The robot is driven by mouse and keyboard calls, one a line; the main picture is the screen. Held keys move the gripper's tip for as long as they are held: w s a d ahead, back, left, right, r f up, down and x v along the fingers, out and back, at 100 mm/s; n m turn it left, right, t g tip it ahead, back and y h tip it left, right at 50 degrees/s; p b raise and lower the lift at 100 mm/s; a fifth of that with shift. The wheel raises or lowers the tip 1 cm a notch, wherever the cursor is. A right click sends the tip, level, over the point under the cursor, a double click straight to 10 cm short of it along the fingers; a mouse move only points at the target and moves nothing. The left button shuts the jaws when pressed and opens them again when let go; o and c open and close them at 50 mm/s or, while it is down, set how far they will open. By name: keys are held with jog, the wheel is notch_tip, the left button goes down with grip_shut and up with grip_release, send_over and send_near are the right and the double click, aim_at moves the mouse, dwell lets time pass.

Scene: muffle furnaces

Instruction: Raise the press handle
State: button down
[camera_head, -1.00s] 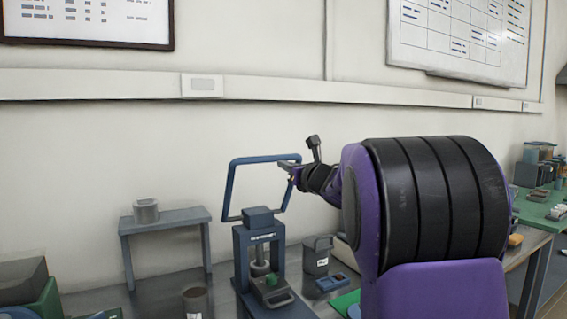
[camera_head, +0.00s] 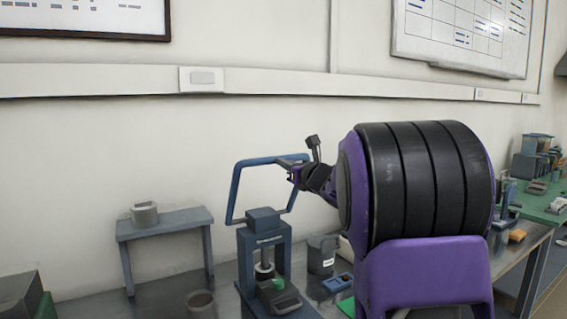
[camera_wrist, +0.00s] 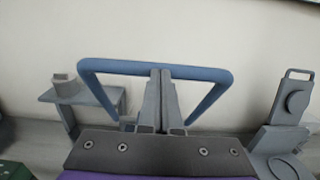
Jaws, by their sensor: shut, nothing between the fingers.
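The press (camera_head: 264,240) is a blue frame with a label, standing on the bench left of my arm. Its blue loop-shaped handle (camera_head: 236,192) stands up above the press head, its top bar well over the body. My gripper (camera_head: 284,162) is at the top right of the loop in the head view. In the wrist view my shut fingers (camera_wrist: 161,72) point at the middle of the handle's top bar (camera_wrist: 105,66). The fingertips overlap the bar; I cannot tell whether they touch it. Nothing is held between them.
A small grey stand (camera_head: 165,224) with a ring-shaped block (camera_head: 144,213) is left of the press. A grey container (camera_head: 322,254) and a blue tray (camera_head: 338,283) lie to its right. A cup (camera_head: 201,303) stands in front. The wall is close behind.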

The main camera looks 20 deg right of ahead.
jog(key=w+a+r, duration=0.1)
jog(key=w+r, duration=0.2)
jog(key=w, duration=0.3)
jog(key=shift+r, duration=0.25)
jog(key=shift+s+a+f, duration=0.1)
jog(key=shift+f, duration=0.05)
